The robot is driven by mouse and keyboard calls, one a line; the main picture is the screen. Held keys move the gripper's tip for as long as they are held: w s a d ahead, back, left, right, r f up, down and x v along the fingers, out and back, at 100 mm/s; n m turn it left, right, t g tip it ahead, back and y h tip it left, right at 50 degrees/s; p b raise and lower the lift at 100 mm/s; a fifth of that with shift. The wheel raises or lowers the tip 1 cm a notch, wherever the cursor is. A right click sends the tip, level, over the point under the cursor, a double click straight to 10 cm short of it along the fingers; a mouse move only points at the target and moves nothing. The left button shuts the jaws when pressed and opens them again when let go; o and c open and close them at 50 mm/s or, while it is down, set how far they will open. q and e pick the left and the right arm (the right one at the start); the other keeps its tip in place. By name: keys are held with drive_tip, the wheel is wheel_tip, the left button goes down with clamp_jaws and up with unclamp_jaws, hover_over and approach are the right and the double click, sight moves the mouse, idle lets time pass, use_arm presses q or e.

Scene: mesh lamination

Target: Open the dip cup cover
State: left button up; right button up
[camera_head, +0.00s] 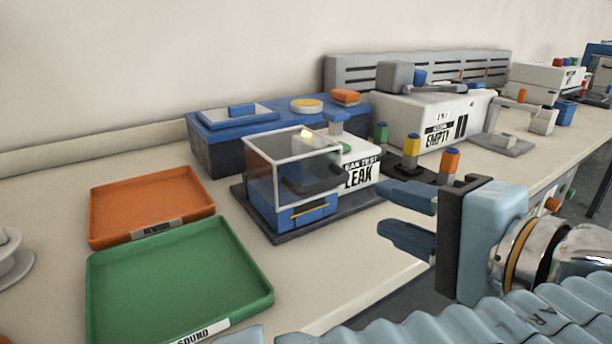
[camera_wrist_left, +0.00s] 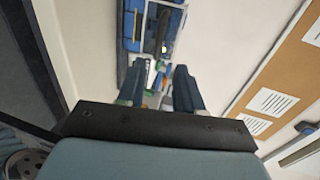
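A clear box-like cover with a pale frame (camera_head: 270,165) stands over a blue block with a yellow strip (camera_head: 308,213) on a dark base plate in the head view. It looks down, and I take it as the dip cup cover. A dark part and a small warm light show inside; no cup can be made out. My right gripper is not in view.
An orange tray (camera_head: 150,200) and a green tray (camera_head: 180,275) lie at the left. A blue-topped unit (camera_head: 235,118) stands behind the cover. Coloured posts (camera_head: 411,146) and a white "EMPTY" machine (camera_head: 430,115) stand at the right. Bare table (camera_head: 335,275) lies in front.

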sight(328, 186)
use_arm(q)
drive_tip(key=b+x, duration=0.1)
drive_tip(key=x, duration=1.2)
drive_tip(key=shift+w+f, duration=0.1)
drive_tip(key=shift+c, duration=0.3)
clamp_jaws()
